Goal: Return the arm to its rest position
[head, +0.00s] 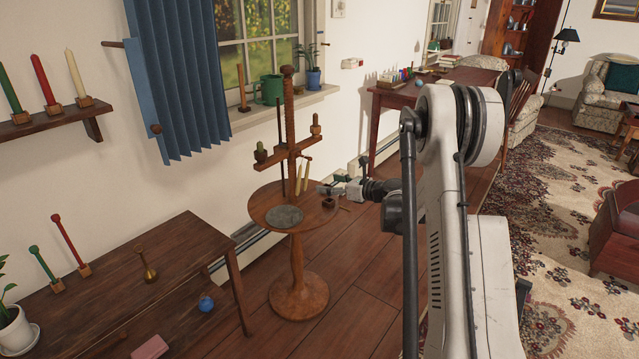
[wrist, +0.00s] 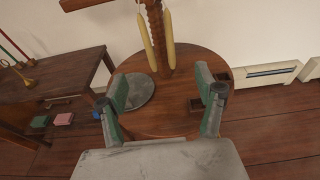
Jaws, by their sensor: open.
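My gripper (head: 332,189) is at the right side of the round wooden stand (head: 262,203), a little above its top. In the wrist view my gripper (wrist: 162,92) is open, its two green-padded fingers spread with nothing between them. A wooden screw post with a cross arm rises from the stand, and two pale yellow candles (wrist: 158,35) hang from it. A grey round plate (head: 285,216) lies on the stand top. A small dark wooden block (head: 328,203) is near the stand's right edge, by my gripper.
A wall shelf (head: 45,122) holds several candles. A blue curtain (head: 178,80) hangs by the window. Open floor lies around the stand's foot.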

